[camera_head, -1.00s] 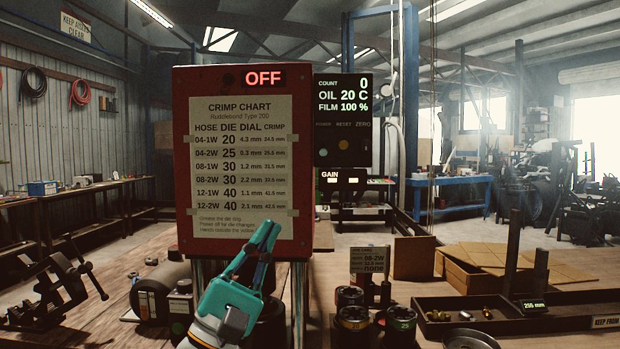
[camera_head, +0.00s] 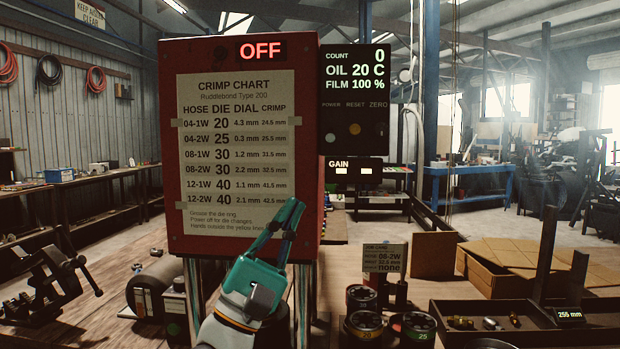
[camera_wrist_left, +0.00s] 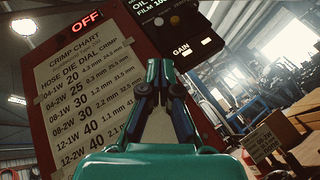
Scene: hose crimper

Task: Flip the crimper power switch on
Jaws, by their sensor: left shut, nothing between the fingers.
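The crimper (camera_head: 172,150) is a tall red box with a crimp chart on its front and a sign (camera_head: 262,51) reading OFF in red. The black control panel (camera_head: 340,145) on its right side reads COUNT 0, OIL 20 C, FILM 100 %, with labels POWER, RESET and ZERO. My left gripper (camera_head: 295,208) is shut and empty, in front of the crimper's lower right front, below and left of the panel. In the left wrist view its fingertips (camera_wrist_left: 163,68) point toward the panel. My right gripper is not in view.
A GAIN box (camera_head: 357,170) sits under the panel. Several round dies (camera_head: 365,325) stand on the bench below, with a job card (camera_head: 385,258) behind. A black tray (camera_head: 480,305) lies right, a vise (camera_head: 45,285) left. Space right of the panel is open.

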